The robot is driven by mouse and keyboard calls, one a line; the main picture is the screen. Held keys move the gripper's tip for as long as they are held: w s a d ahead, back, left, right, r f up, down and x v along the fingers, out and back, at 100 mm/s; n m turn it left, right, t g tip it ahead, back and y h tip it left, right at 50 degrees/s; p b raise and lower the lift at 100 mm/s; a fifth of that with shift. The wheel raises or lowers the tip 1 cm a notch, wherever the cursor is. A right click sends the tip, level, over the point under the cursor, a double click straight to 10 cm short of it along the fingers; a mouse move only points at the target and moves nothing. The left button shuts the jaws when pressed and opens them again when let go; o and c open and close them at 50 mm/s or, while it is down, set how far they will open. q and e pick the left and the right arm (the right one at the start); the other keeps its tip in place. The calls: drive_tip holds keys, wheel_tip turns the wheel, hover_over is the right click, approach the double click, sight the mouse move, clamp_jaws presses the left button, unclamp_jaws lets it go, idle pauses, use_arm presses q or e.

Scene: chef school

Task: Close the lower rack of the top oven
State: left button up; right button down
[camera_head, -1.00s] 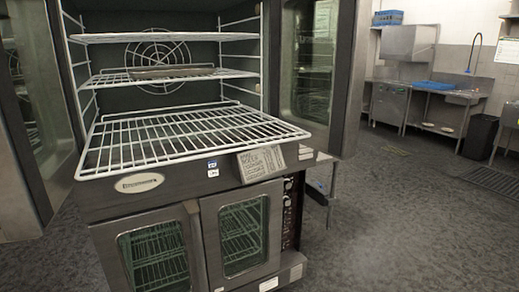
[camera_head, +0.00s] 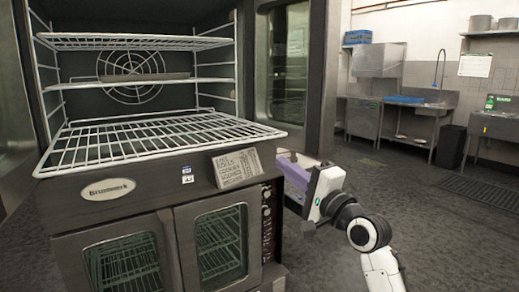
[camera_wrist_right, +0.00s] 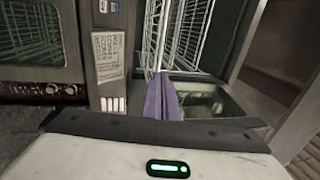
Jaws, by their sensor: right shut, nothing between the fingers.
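The top oven (camera_head: 143,12) stands open in the head view. Its lower rack (camera_head: 150,140) is a white wire shelf pulled out past the oven front, over the label panel. The rack's wires also show in the right wrist view (camera_wrist_right: 182,38), beyond the fingers. My right gripper (camera_head: 285,160) is at the oven's right front corner, below and just right of the rack's front right corner. Its purple fingers (camera_wrist_right: 163,98) are together and empty. I cannot tell whether they touch the oven. My left gripper does not show.
Two upper racks (camera_head: 135,42) sit inside the oven, one bearing a flat dark tray (camera_head: 145,77). The open right door (camera_head: 290,70) stands beside the cavity. The lower oven (camera_head: 170,250) is shut. Grey floor (camera_head: 430,230) is clear at the right; a sink counter (camera_head: 420,104) stands behind.

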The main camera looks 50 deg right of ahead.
drive_tip(key=p, duration=0.1)
approach(252, 141)
drive_tip(key=x, duration=0.4)
drive_tip(key=shift+w+d, duration=0.15)
drive_tip(key=shift+w, duration=0.2)
drive_tip(key=shift+p+x, duration=0.3)
drive_tip(key=shift+x, duration=0.5)
drive_tip(key=shift+w, duration=0.1)
